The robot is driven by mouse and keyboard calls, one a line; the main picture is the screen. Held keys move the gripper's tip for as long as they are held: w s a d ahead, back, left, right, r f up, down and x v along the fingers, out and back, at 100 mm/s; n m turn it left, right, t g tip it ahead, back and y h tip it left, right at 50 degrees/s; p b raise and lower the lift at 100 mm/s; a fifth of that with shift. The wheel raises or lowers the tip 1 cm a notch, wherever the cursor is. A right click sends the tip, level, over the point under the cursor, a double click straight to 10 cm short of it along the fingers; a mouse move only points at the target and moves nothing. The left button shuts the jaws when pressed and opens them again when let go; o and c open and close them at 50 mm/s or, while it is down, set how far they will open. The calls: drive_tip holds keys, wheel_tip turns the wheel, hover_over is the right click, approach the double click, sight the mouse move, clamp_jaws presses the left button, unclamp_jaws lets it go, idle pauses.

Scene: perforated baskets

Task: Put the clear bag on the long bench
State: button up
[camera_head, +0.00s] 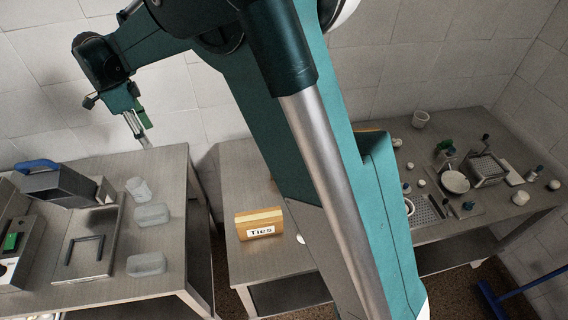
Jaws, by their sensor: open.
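Several clear, pale items lie near the right edge of the left metal table (120,297): a crumpled upright one (139,189), a flatter one (151,215) and another flat one (147,263). They look like clear bags or containers; I cannot tell which is the clear bag. My gripper (140,128) is open and appears empty. It points down near the table's back right edge, and its distance from the items is unclear. A longer metal bench (440,262) stands at the right, partly hidden by my arm; I cannot tell which surface is the long bench.
A vacuum-sealer-like machine (60,186) and a handled metal plate (90,240) occupy the left table. A box labelled "Ties" (259,223) stands on the middle surface. The right bench holds a perforated basket (487,170), bowls and small jars. A gap separates the left table from the middle surface.

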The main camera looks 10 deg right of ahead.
drive_tip(key=s+d+r+n+t, duration=0.1)
drive_tip(key=s+d+r+n, duration=0.2)
drive_tip(key=d, duration=0.7)
drive_tip(key=s+d+r+n+t+y, duration=0.15)
drive_tip(key=s+d+r, duration=0.3)
drive_tip(key=d, duration=0.55)
drive_tip(key=s+d+r+n, duration=0.3)
drive_tip(key=d+r, duration=0.2)
drive_tip(key=d, duration=0.6)
drive_tip(key=s+d+f+n+t, duration=0.2)
drive_tip(key=s+d+f+n, duration=0.1)
drive_tip(key=s+d, duration=0.7)
drive_tip(key=s+d+f+n+t, duration=0.2)
drive_tip(key=s+d+f+n, duration=0.1)
drive_tip(key=s+d, duration=0.7)
drive_tip(key=shift+s+d+f+n+h, duration=0.15)
drive_tip(key=shift+s+d+n+h, duration=0.2)
drive_tip(key=shift+s+n, duration=0.35)
drive_tip(key=shift+w+f, duration=0.1)
wheel_tip(320, 180, down, 26)
drive_tip(key=b, duration=2.5)
drive_tip(key=shift+r+b, duration=0.2)
drive_tip(key=shift+b, duration=0.2)
